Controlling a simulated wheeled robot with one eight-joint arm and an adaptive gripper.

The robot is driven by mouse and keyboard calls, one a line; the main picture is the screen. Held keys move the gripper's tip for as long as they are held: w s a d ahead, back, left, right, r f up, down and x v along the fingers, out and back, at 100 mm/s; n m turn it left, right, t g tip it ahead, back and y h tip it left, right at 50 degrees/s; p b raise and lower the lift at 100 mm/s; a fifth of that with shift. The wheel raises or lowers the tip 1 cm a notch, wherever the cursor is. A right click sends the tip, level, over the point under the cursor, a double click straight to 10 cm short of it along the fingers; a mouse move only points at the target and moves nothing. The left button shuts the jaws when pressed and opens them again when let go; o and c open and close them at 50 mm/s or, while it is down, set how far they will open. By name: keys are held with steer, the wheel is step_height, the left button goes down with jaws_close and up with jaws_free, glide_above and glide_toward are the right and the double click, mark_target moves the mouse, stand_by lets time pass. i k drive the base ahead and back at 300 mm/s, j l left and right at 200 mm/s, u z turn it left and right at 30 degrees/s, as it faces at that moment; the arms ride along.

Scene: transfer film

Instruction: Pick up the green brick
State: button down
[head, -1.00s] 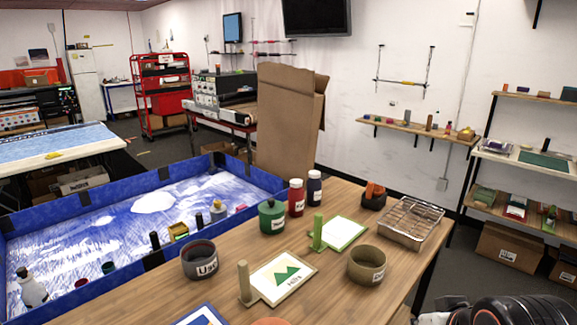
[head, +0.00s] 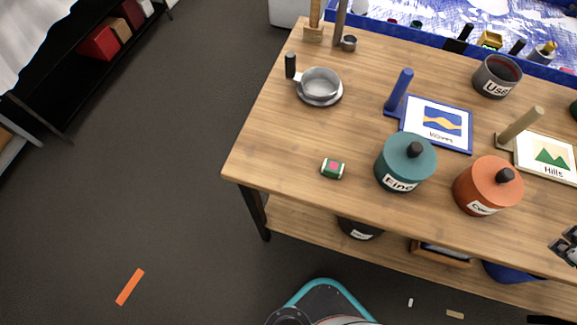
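A small green block (head: 332,169) with a pink and white top lies on the wooden table (head: 290,140), near its front left edge. It is the only brick-like green thing I see on the table. It stands apart from the teal lidded pot to its right. Part of my gripper (head: 566,246) shows at the right edge of the head view, cut off by the frame. It is far to the right of the green block and not touching it. Whether its fingers are open or shut does not show.
The teal pot (head: 405,165) and an orange pot (head: 488,187) stand right of the block. Behind are a metal pan (head: 320,85), a blue-framed Waves card (head: 437,122) and a Hills card (head: 547,158). Table around the block's left is clear. A lower shelf (head: 310,222) holds items.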

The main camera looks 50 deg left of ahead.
mark_target(331, 168)
steer(key=u, duration=1.75)
steer(key=j, duration=0.25)
steer(key=k+j+z, duration=0.15)
steer(key=j, duration=0.15)
